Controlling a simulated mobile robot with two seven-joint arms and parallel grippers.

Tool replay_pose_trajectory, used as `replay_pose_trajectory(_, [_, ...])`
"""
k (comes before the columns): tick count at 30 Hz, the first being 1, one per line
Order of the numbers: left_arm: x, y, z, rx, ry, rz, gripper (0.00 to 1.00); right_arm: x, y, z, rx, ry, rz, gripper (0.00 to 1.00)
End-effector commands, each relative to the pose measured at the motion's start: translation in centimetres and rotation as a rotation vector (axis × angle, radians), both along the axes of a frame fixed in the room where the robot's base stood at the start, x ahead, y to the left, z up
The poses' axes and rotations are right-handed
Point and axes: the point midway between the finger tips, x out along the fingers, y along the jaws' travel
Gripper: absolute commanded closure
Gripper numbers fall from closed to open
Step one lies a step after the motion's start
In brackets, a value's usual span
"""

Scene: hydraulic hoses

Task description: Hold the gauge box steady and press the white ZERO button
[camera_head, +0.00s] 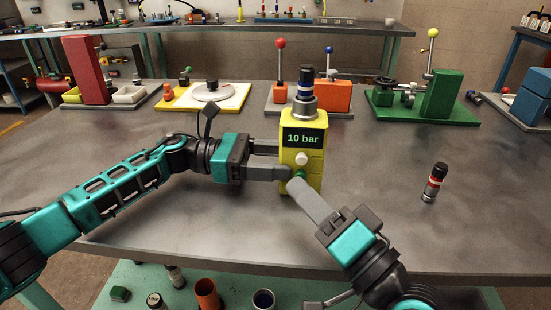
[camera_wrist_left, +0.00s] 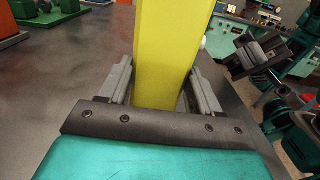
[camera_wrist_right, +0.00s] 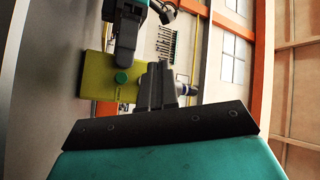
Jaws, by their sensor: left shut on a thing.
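The yellow gauge box (camera_head: 313,180) stands upright on the bench. Its dark display (camera_head: 303,138) reads "10 bar". The white button (camera_head: 302,158) is below the display, with a green button (camera_head: 301,174) under it. A grey fitting with a black and blue top (camera_head: 304,95) sits on the box. My left gripper (camera_wrist_left: 160,82) is shut on the box from the left, one finger on either side. My right gripper (camera_head: 293,184) has its fingers together, with the tips close to the box's front near the green button; contact is unclear.
A loose black fitting with a red band (camera_head: 434,182) stands on the bench at the right. Coloured fixtures line the back, including an orange block (camera_head: 333,97) and a green stand (camera_head: 440,95). Bare bench lies on either side of the box. Cups stand on a lower shelf.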

Motion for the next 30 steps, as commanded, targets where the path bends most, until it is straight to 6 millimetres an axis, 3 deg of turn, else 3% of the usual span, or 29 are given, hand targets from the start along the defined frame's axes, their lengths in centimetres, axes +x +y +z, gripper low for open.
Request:
replay_pose_trajectory(3, [0.0, 0.0, 0.1, -0.002, -0.001, 0.000, 0.80, 1.7, -0.1, 0.1, -0.001, -0.003, -0.002, 1.00])
replay_pose_trajectory(10, [0.0, 0.0, 0.1, -0.002, -0.001, 0.000, 0.80, 3.7, -0.1, 0.1, -0.001, -0.003, -0.002, 1.00])
replay_pose_trajectory(30, [0.0, 0.0, 0.1, -0.002, -0.001, 0.000, 0.80, 4.2, -0.1, 0.1, -0.001, -0.001, -0.003, 1.00])
